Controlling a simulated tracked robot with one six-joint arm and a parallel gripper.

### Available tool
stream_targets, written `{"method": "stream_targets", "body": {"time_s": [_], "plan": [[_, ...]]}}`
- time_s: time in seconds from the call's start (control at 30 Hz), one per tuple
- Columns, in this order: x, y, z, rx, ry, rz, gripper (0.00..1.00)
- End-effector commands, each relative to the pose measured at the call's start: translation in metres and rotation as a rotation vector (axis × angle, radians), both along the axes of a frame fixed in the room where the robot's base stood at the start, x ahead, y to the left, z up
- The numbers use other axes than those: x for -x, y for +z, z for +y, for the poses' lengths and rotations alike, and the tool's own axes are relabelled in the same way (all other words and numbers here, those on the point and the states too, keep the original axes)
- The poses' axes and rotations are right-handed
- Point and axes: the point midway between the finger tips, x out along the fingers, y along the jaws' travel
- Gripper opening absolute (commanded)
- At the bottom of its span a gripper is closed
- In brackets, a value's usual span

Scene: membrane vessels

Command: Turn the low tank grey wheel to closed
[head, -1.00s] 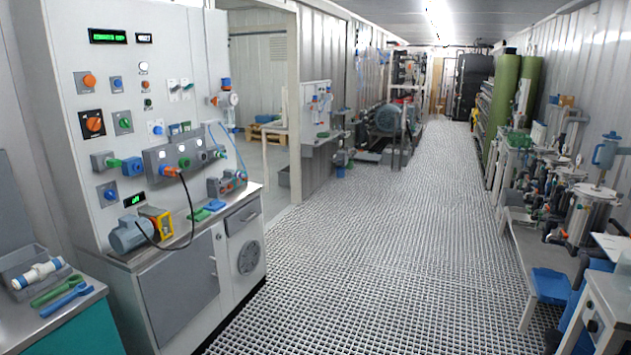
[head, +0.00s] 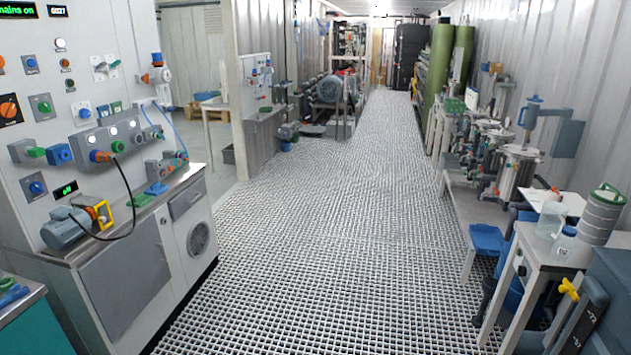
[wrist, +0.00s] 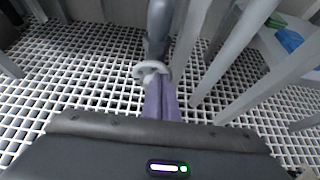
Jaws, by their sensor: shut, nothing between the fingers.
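A light grey wheel (wrist: 149,71) shows in the wrist view, on or beside a dark upright pipe (wrist: 159,28) near the floor grating. My gripper (wrist: 161,86) points at it with its purple fingers shut and empty. The fingertips are right at the wheel's near edge in the picture; I cannot tell whether they touch it. The wheel's turn position is not clear. In the head view I cannot make out the grey wheel or my gripper.
White table legs (wrist: 232,48) stand close to the right of the pipe in the wrist view. In the head view a white table (head: 520,245) bears a jug and a canister at the right. The grating aisle (head: 300,260) is clear.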

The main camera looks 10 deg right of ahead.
Motion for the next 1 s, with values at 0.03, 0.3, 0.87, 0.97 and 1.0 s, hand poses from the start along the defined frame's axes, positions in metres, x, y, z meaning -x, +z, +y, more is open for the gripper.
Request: {"method": "stream_targets", "body": {"time_s": [0.03,0.3,0.87,0.97,1.0], "plan": [[-0.003,0.000,0.004,-0.001,0.003,0.000,0.00],[-0.011,0.000,0.025,-0.001,0.004,0.001,0.00],[-0.022,0.000,0.050,0.001,0.001,0.001,0.00],[-0.022,0.000,0.050,0.001,0.001,0.001,0.00],[-0.023,0.000,0.050,0.001,0.001,0.001,0.00]]}}
